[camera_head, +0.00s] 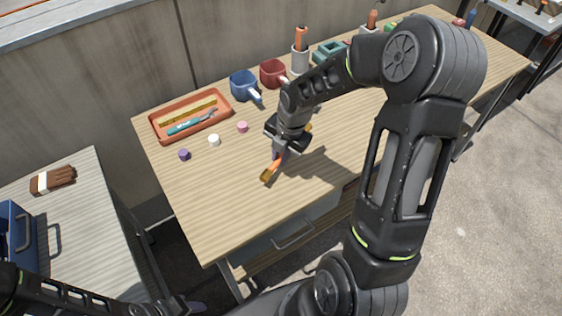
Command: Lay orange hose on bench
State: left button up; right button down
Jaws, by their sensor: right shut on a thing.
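The wooden bench (220,215) stands in the middle of the view. My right gripper (279,154) is low over the middle of its top, shut on the orange hose (274,167). The hose's near end is brass-coloured and points toward the front left. A little orange shows on the far side of the gripper, and the middle is hidden by the fingers. I cannot tell whether the hose touches the bench top. My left gripper (194,307) is low at the bottom edge, in front of the bench and partly cut off; its jaws are unclear.
An orange tray (152,130) with a teal tool is at the back left. Purple, white and pink caps lie before it. Blue (241,83) and red (272,73) mugs stand behind my gripper. The bench's front left is clear. A side table (85,225) holds a brown brush and blue box.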

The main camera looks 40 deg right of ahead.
jog(key=shift+f, duration=1.6)
jog(key=shift+f, duration=0.15)
jog(key=c, duration=1.4)
grip_release()
jog(key=shift+r, duration=0.2)
notch_tip(320, 180, up, 12)
jog(key=s, duration=0.2)
jog(key=shift+s+d+f, duration=0.15)
jog(key=shift+d, duration=0.25)
